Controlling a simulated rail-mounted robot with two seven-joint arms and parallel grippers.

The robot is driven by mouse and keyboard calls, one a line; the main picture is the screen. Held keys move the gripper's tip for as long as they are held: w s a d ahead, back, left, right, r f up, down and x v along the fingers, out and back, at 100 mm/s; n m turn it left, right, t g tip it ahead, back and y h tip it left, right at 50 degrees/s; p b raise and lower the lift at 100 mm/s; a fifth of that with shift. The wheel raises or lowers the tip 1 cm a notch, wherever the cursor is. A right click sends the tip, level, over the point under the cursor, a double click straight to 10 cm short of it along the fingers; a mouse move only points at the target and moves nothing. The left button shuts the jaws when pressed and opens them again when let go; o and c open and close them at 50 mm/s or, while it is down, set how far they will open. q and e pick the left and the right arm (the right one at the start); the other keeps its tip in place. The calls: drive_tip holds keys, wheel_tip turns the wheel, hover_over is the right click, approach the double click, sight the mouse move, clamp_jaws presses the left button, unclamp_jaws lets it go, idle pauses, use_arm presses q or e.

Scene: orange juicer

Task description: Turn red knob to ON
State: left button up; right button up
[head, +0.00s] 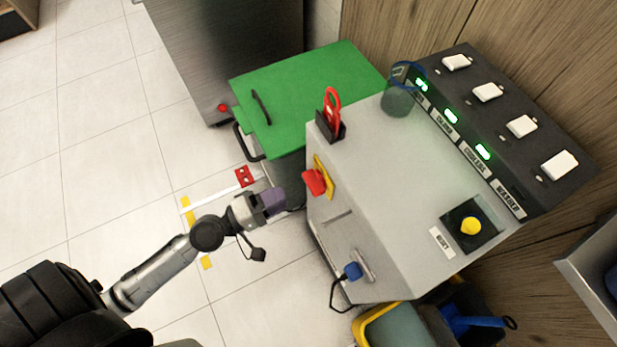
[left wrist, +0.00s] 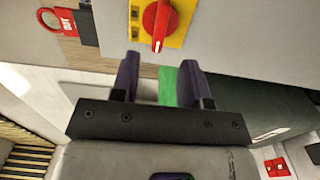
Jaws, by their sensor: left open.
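The red knob (head: 316,182) sits on a yellow plate (head: 325,168) on the side of the grey machine cabinet. In the left wrist view the red knob (left wrist: 158,24) is at the top centre on its yellow plate (left wrist: 182,20), with a pale mark at the handle's lower end. No ON lettering is readable. My left gripper (head: 280,198) is just left of and slightly below the knob, apart from it. In the left wrist view its two dark purple fingers (left wrist: 158,64) are spread and empty, below the knob. My right gripper is not in view.
The cabinet (head: 400,200) carries a yellow button (head: 470,226), several white switches and lit green indicators. A red tag (head: 332,105) stands in a black holder. A green-lidded bin (head: 310,85) is behind. A blue plug (head: 353,271) sits lower down. Floor at left is mostly clear.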

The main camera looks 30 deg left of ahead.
sight(308, 184)
use_arm(q)
drive_tip(key=x, duration=0.8)
clamp_jaws()
idle(0.4)
